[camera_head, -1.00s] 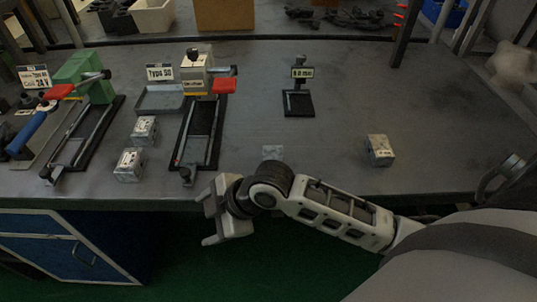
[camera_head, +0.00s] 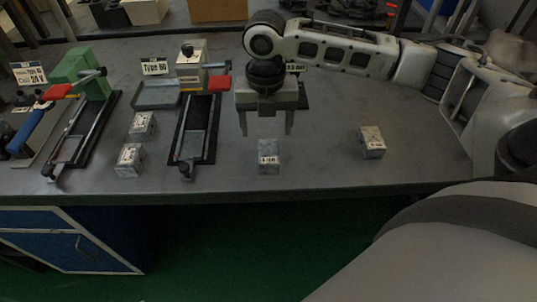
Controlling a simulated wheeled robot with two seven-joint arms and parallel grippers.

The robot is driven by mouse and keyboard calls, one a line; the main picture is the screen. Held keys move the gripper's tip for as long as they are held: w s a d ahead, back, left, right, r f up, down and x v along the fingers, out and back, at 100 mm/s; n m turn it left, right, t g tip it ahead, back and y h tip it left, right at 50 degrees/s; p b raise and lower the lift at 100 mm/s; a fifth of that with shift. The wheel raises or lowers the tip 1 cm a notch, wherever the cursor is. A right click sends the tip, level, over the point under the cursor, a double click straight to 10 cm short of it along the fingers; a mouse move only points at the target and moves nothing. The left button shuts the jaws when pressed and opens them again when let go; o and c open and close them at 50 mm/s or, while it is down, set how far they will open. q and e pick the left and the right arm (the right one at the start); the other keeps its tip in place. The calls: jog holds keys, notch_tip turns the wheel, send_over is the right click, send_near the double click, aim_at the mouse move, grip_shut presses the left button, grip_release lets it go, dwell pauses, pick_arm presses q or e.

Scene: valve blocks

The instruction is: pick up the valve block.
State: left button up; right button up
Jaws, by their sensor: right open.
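Several small grey metal valve blocks with white labels sit on the dark grey table. One valve block (camera_head: 268,157) lies in the middle near the front edge. Another valve block (camera_head: 372,142) lies to its right. Two more, an upper block (camera_head: 142,125) and a lower block (camera_head: 130,160), lie at the left between the fixtures. My right gripper (camera_head: 266,128) points down, open and empty, above and slightly behind the middle block. Its fingers appear apart from the block. My left gripper is not in view.
A clamp fixture with a red handle (camera_head: 219,84) stands left of my gripper, with a shallow tray (camera_head: 158,96) beside it. A green fixture (camera_head: 82,75) stands farther left. My right arm partly hides a small labelled stand. The right front of the table (camera_head: 420,160) is clear.

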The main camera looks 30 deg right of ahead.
send_over(269, 157)
jog(key=f, duration=0.5)
jog(key=shift+a, duration=0.35)
jog(key=shift+d+f, duration=0.2)
jog(key=shift+f, duration=1.1)
jog(key=shift+d+f, duration=0.15)
jog(key=shift+f, duration=1.15)
jog(key=c, duration=1.3)
jog(key=shift+w, duration=0.1)
jog(key=shift+c, duration=0.2)
jog(key=shift+r, duration=0.15)
